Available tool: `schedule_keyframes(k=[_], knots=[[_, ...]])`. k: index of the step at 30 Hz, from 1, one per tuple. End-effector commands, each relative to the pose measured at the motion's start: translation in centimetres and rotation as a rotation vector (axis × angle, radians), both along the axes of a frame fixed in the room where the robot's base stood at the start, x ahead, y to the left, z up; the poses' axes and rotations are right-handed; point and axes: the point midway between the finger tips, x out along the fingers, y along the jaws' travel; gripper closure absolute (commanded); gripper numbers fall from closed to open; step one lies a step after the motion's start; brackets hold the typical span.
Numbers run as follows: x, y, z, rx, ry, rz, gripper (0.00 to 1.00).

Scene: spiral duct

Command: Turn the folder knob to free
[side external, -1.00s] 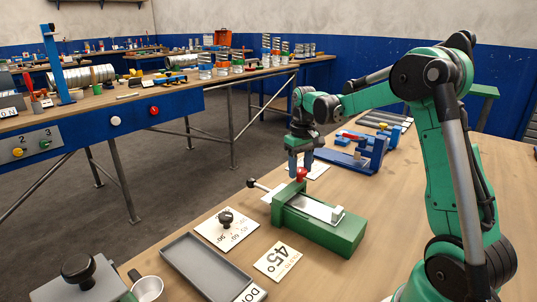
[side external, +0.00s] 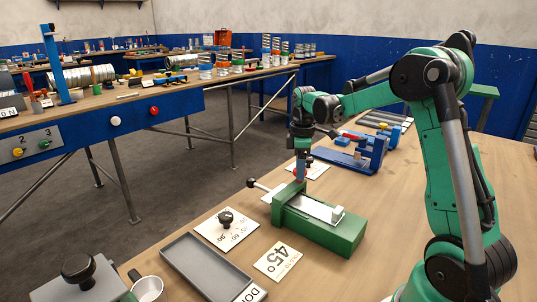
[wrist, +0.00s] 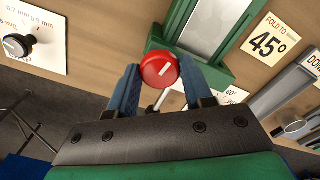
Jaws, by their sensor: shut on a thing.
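The folder is a green block device (side external: 322,232) with a pale metal plate on the table. Its red knob (side external: 296,174) sits at the far end of the folder. My gripper (side external: 301,167) points down at the knob. In the wrist view its blue fingers (wrist: 160,78) stand on either side of the knob, shut on it. In the side view the fingers partly hide the knob. I cannot read any "free" mark by it.
A "45°" card (side external: 278,261) and a grey tray (side external: 208,270) lie near the folder. A black knob on a white angle plate (side external: 241,233) is to its left. A blue fixture (side external: 372,156) stands behind. A rod with a black end (side external: 253,184) sticks out from the folder.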

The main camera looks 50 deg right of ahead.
Motion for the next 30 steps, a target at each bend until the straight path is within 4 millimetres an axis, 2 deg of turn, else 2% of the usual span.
schedule_keyframes(k=[12, 28, 29, 30], knots=[[0.01, 0.01, 0.06, 0.0, 0.0, 0.179, 1.0], [0.02, 0.01, 0.05, 0.0, 0.0, 0.202, 1.0], [0.02, 0.01, 0.05, 0.0, 0.0, 0.202, 0.49], [0.02, 0.01, 0.04, 0.0, 0.0, 0.202, 0.38]])
